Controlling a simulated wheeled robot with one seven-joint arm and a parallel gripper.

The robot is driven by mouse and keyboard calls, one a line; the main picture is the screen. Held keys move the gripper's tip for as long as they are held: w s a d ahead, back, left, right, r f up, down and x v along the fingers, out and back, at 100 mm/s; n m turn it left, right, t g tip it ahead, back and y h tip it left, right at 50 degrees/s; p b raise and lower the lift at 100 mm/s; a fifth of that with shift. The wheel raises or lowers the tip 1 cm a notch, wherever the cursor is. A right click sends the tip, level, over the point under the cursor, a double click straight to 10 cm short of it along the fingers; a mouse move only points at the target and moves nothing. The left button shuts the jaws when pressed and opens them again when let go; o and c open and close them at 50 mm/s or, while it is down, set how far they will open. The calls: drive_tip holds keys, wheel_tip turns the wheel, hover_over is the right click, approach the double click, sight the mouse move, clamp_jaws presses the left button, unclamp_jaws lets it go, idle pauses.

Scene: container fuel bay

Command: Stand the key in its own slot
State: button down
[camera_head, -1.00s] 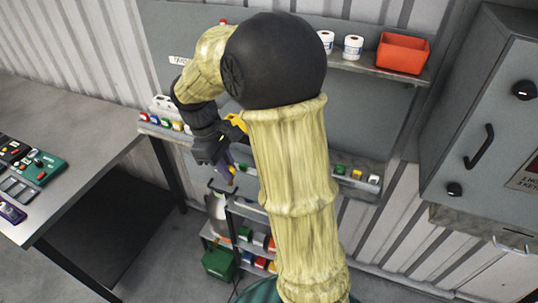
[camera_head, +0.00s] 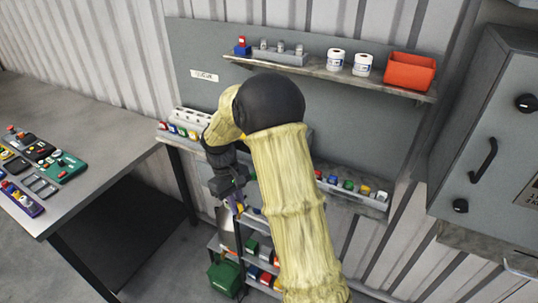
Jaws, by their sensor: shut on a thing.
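My gripper (camera_head: 236,194) is in the camera_head view, pointing down in front of the wall panel, left of my forearm. A grey block with several small upright pieces (camera_head: 280,54) stands on the upper shelf, beside a blue block with a red top (camera_head: 242,47). A purple tray (camera_head: 22,198) lies on the bench at the left. I cannot tell which slot is the key's own.
The upper shelf (camera_head: 340,75) also holds white tubs (camera_head: 334,58) and a red bin (camera_head: 410,72). Lower ledges carry coloured pieces (camera_head: 348,185). A rack (camera_head: 262,262) stands below my gripper. A grey cabinet (camera_head: 487,130) is at right. The bench (camera_head: 90,115) has clear room.

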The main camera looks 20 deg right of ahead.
drive_tip(key=w+f+m+b, duration=0.1)
drive_tip(key=w+f+m, duration=0.1)
drive_tip(key=f, duration=0.7)
drive_tip(key=w+f+m+y+b, duration=0.1)
drive_tip(key=f+m, duration=0.1)
drive_tip(key=f, duration=0.7)
drive_tip(key=shift+w+a, duration=0.3)
drive_tip(key=shift+w, duration=0.05)
